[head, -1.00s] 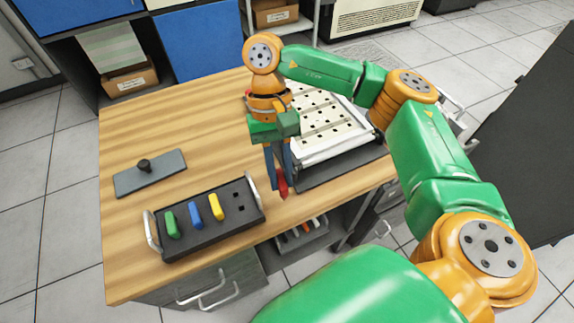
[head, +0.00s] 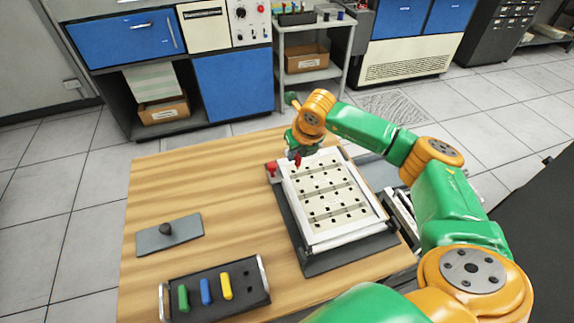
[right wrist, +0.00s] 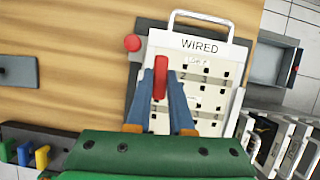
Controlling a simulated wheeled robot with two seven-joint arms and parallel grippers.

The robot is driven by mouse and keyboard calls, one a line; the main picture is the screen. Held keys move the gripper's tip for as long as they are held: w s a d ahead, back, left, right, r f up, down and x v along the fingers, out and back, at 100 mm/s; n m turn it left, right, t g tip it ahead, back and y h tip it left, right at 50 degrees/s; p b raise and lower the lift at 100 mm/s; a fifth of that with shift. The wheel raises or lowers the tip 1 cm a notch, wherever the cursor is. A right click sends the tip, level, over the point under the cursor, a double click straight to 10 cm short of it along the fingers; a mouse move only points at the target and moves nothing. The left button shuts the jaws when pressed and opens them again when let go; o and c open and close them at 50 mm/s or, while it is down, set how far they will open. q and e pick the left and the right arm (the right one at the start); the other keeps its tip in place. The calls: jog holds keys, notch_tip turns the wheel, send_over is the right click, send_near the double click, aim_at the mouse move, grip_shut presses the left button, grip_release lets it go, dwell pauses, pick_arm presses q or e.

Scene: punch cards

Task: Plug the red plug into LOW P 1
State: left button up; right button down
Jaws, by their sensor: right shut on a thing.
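The red plug (head: 298,160) is held upright-looking over the far left part of the white board in the head view. In the right wrist view the red plug (right wrist: 161,77) lies between the blue fingers. My right gripper (right wrist: 164,88) is shut on it. The white plugboard (head: 330,235) has rows of dark square holes; the wrist view shows "WIRED" on the board (right wrist: 213,62) and row labels too small to read. The fingers and plug hide some of its left holes. I cannot tell whether the plug touches the board. My left gripper is out of view.
A red knob (head: 272,169) stands on the dark base at the board's far left corner. A black rack (head: 245,283) with green, blue and yellow plugs sits at the table's front. A grey plate with a black knob (head: 170,236) lies left. Bare wood separates them.

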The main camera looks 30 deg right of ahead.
jog(key=shift+w+d+r+m, duration=0.15)
jog(key=shift+d+m, duration=0.1)
jog(key=shift+m, duration=0.15)
jog(key=shift+f+b, duration=0.3)
jog(key=shift+f, duration=0.05)
jog(key=b, duration=0.4)
send_over(295, 174)
jog(key=s, duration=0.1)
jog(key=f, duration=0.4)
jog(key=shift+s+a+f, duration=0.15)
jog(key=shift+s+f, duration=0.05)
jog(key=shift+f, duration=0.15)
jog(key=shift+p, duration=0.35)
jog(key=shift+r, duration=0.1)
jog(key=shift+b, duration=0.35)
jog(key=shift+f+b, duration=1.35)
